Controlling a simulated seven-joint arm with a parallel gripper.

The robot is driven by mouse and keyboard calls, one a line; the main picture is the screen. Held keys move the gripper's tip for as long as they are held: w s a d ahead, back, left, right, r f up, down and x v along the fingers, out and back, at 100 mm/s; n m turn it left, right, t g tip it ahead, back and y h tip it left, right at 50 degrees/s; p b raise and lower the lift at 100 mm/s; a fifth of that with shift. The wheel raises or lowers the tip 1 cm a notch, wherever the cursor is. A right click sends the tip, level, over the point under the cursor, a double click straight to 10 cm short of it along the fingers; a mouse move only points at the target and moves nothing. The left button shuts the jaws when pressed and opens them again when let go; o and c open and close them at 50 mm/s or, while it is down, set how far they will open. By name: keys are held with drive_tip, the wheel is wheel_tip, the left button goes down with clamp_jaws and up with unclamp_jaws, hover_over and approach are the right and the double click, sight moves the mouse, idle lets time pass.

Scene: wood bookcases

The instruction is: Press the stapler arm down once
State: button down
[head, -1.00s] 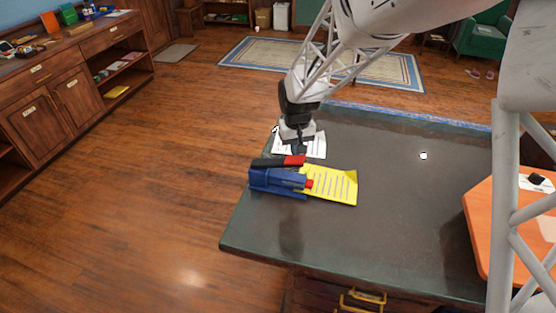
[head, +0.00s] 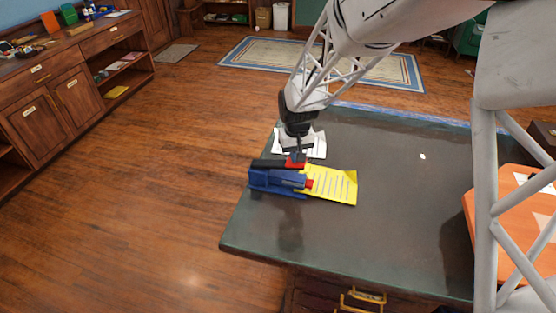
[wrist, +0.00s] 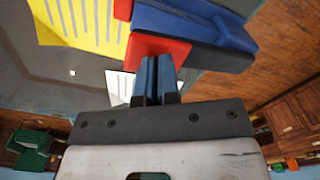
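The blue stapler (head: 272,181) lies at the left edge of the dark tabletop. Its arm is black with a red tip (head: 296,161); a second red part shows at the front of the blue body. In the wrist view the red tip (wrist: 158,46) and blue body (wrist: 195,25) lie just beyond my fingers. My gripper (head: 297,155) is over the red tip, fingers pointing down. In the wrist view its two blue fingers (wrist: 153,68) are together with nothing seen between them. They overlap the red tip in view; I cannot tell for sure whether they touch it.
A yellow lined sheet (head: 335,186) lies right of the stapler, and a white sheet (head: 317,146) lies behind it. An orange surface (head: 506,215) is at the right. The tabletop's middle (head: 400,205) is mostly clear.

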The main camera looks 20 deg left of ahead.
drive_tip(key=shift+f, duration=1.15)
drive_tip(key=shift+r, duration=0.1)
wheel_tip(320, 180, up, 10)
idle(1.3)
drive_tip(key=shift+d, duration=0.1)
idle(0.4)
drive_tip(key=s+d+r+m, duration=0.1)
drive_tip(key=s+d+r, duration=0.3)
drive_tip(key=d, duration=0.2)
drive_tip(key=s+d+r+m+t, duration=0.1)
drive_tip(key=s+d+r, duration=0.25)
drive_tip(key=d, duration=0.35)
drive_tip(key=s+d+r+m, duration=0.1)
drive_tip(key=s+d+r, duration=0.3)
drive_tip(key=d, duration=0.2)
drive_tip(key=s+d+m, duration=0.1)
drive_tip(key=s+d, duration=0.5)
drive_tip(key=s, duration=0.4)
drive_tip(key=s+d+r+m+t, duration=0.1)
drive_tip(key=s+d+m, duration=0.1)
drive_tip(key=s+d, duration=0.5)
drive_tip(key=s, duration=0.3)
drive_tip(key=shift+r+t, duration=0.25)
drive_tip(key=shift+t, duration=0.05)
